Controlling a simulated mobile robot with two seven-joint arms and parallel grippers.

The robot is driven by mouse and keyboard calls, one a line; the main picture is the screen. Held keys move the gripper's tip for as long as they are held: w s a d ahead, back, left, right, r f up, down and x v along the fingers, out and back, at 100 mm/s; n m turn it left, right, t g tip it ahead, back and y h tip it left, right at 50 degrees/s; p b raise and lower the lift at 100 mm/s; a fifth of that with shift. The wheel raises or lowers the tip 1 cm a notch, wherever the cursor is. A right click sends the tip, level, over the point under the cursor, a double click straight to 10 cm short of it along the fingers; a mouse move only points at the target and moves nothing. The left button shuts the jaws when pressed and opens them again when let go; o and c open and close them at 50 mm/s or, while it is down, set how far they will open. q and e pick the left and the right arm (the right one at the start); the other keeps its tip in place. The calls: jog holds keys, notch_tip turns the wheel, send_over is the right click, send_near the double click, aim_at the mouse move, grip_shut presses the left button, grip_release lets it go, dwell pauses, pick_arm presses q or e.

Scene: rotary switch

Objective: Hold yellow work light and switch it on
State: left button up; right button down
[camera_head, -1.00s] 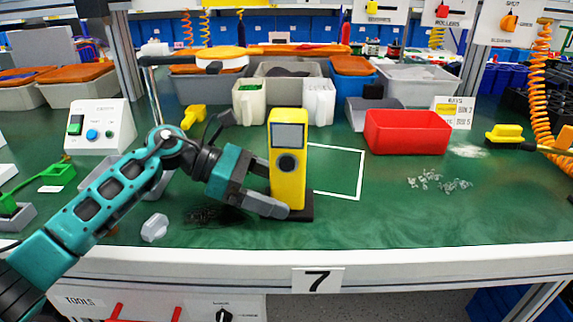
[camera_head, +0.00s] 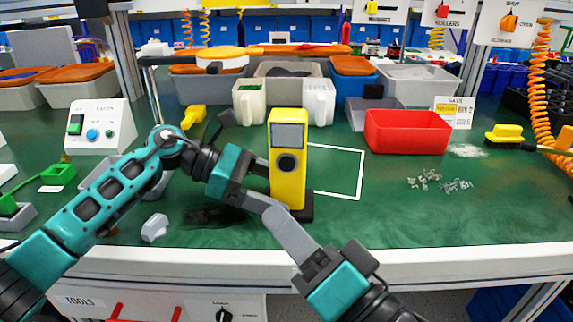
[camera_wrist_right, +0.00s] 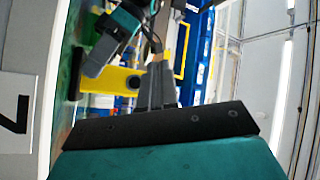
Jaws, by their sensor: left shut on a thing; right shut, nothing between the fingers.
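The yellow work light (camera_head: 288,188) stands upright on a dark base near the front of the green bench. It has a grey panel at the top and a round black knob (camera_head: 287,163) on its front. My left gripper (camera_head: 258,190) is shut on it from the left. My right gripper (camera_head: 275,216) comes from the lower right, shut and empty, its fingers in front of the left gripper's lower finger and just below and left of the knob. Whether they touch is unclear. The right wrist view shows the work light (camera_wrist_right: 110,82) sideways, beyond the right fingers (camera_wrist_right: 158,90).
A red bin (camera_head: 407,133) stands right of a white outlined square (camera_head: 340,172). Clear pieces (camera_head: 438,181) lie on the right of the bench. A control box (camera_head: 98,127) stands at left. A grey block (camera_head: 155,228) lies near the front edge. The front right is clear.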

aim_at(291, 181)
jog(key=shift+w+d, duration=0.2)
jog(key=shift+w, duration=1.9)
jog(key=shift+w+d, duration=0.15)
jog(key=shift+w, duration=1.95)
jog(key=shift+w, duration=0.1)
jog(key=shift+w, duration=0.35)
jog(key=shift+s, duration=0.45)
jog(key=s, duration=0.6)
jog(key=shift+a, duration=0.25)
